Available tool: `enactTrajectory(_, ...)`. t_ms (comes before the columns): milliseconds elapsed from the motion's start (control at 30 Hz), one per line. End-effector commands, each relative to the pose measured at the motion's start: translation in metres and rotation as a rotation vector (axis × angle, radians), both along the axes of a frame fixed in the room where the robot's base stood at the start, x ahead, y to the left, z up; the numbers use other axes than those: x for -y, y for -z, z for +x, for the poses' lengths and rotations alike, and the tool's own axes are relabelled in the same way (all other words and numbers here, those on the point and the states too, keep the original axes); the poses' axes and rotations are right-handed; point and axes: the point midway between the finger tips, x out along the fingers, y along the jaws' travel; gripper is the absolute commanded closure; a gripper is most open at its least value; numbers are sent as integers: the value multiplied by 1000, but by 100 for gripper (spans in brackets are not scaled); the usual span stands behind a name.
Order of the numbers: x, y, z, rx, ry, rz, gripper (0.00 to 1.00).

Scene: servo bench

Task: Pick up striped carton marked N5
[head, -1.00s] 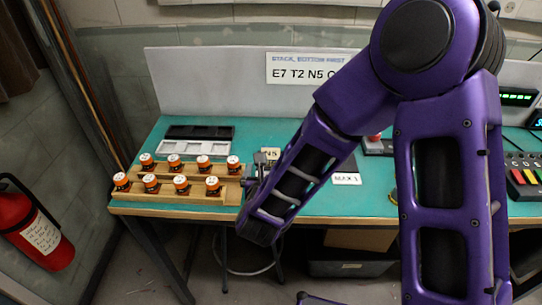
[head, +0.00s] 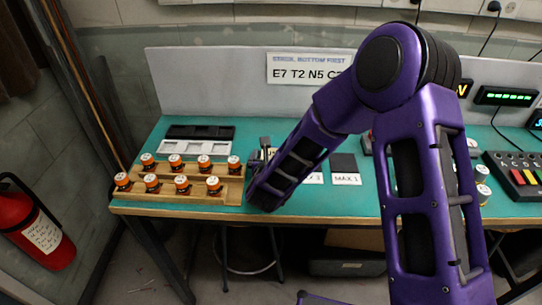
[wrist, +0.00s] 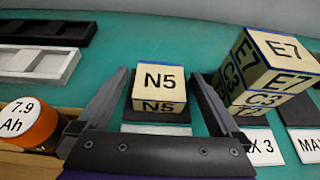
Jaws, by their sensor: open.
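The carton marked N5 (wrist: 158,80) is a cream block with thin blue edges and N5 on its top and near face. In the wrist view it stands upright on a dark pad with a white label in front. My gripper (wrist: 158,76) is open, with one finger on each side of the carton. I see no clear contact with either finger. In the head view my forearm and gripper (head: 262,152) cover most of the carton.
Right of the right finger, a carton marked E7 (wrist: 270,60) sits on one marked C3 (wrist: 258,98). An orange cell (wrist: 30,122) in a wooden rack stands close left. Black (head: 200,132) and white (head: 196,146) trays lie behind the racks. A sign (head: 310,68) hangs at the back.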

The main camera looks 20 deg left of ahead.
Motion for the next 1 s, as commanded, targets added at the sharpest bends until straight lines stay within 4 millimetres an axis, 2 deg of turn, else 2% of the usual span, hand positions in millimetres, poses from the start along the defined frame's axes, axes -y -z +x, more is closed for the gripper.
enactTrajectory(33, 0, 0, 0, 0, 0, 0, 0)
enactTrajectory(67, 0, 0, 0, 0, 0, 0, 5)
enactTrajectory(500, 0, 0, 0, 0, 0, 1, 85)
enactTrajectory(767, 0, -3, 0, 1, 0, 1, 87)
enactTrajectory(867, 0, -13, 0, 3, 1, 3, 87)
enactTrajectory(1000, 0, -39, 0, 5, 0, 2, 87)
